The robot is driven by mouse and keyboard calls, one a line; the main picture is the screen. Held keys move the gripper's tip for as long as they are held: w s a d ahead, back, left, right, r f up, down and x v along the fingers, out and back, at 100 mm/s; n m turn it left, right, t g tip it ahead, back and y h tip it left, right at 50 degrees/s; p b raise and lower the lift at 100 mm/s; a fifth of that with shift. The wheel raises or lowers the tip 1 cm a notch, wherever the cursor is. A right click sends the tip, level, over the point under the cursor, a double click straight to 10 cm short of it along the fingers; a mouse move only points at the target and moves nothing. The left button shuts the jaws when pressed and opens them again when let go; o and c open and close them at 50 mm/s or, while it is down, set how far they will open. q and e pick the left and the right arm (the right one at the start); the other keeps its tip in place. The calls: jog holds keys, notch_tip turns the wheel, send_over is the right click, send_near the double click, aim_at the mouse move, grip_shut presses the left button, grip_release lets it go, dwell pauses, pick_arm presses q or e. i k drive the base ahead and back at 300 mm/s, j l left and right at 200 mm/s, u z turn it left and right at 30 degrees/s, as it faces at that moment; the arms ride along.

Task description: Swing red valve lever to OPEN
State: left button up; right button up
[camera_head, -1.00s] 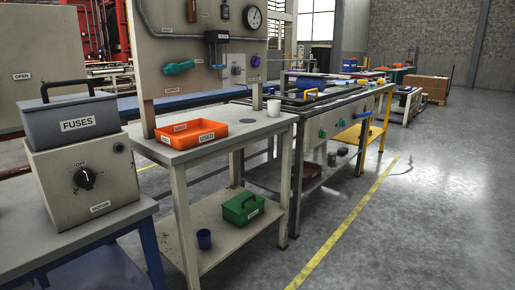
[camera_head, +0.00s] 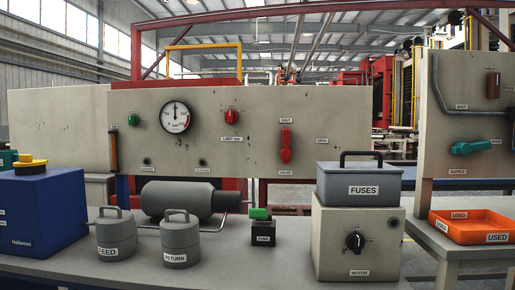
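The red valve lever (camera_head: 285,146) is mounted on the beige upright panel (camera_head: 240,103), right of its middle. It stands upright. A SHUT label (camera_head: 286,121) is just above it and a VALVE label (camera_head: 285,172) is below it. An OPEN label (camera_head: 321,140) is on the panel to the lever's right, apart from it. Neither of my grippers shows in the head view.
In front of the panel, the grey bench (camera_head: 215,271) holds the FEED pot (camera_head: 116,234), the RETURN pot (camera_head: 180,240), a grey cylinder (camera_head: 180,198) and a green-topped pump switch (camera_head: 262,229). The FUSES box (camera_head: 357,188) sits on the motor box (camera_head: 355,243) at right.

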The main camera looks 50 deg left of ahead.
aim_at(285, 153)
jog(key=u, duration=1.25)
